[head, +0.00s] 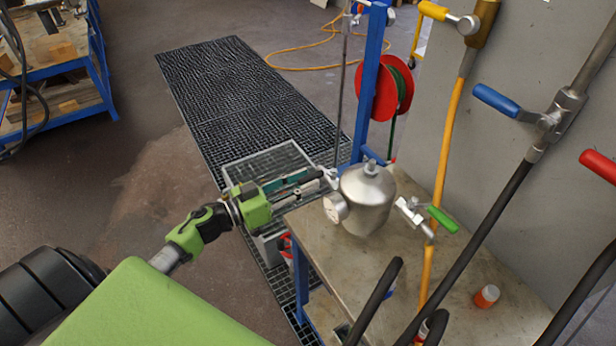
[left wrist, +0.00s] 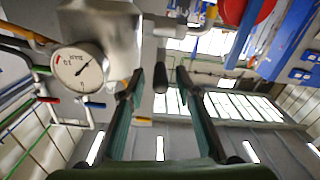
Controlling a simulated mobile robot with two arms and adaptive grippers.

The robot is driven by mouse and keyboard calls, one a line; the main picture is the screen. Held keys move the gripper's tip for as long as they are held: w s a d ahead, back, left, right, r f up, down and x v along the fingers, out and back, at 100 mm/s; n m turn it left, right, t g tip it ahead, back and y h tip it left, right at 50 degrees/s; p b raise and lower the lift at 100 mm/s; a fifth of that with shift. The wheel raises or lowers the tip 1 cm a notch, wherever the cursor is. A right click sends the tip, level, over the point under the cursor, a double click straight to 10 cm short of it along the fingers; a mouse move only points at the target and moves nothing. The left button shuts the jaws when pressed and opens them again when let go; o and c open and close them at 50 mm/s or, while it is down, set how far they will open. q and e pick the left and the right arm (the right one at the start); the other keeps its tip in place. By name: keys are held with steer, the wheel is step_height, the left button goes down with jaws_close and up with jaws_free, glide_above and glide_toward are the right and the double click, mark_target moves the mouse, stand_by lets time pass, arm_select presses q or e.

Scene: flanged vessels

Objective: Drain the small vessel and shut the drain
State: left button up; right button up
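The small vessel (head: 367,200) is a silvery metal pot upright on the bench top. A round white gauge (head: 335,207) is on its left side and shows large in the left wrist view (left wrist: 79,68). A valve with a green lever (head: 442,218) is on its right side. My left gripper (head: 322,178) is at the vessel's left, beside the gauge. In the left wrist view its fingers (left wrist: 159,82) are apart, with a short dark handle (left wrist: 160,77) between them and gaps showing. Whether they touch it is unclear. My right gripper is not in view.
The bench top (head: 470,270) carries a small orange-capped container (head: 487,296). Dark hoses rise in front. Blue (head: 497,101), red (head: 600,166) and yellow (head: 434,11) levers hang at the right. A blue post (head: 370,80) and red hose reel (head: 392,88) stand behind. Floor grating (head: 230,85) lies left.

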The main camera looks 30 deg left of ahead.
arm_select(q)
steer(key=shift+x, duration=0.85)
steer(key=shift+c, duration=0.5)
jaws_close()
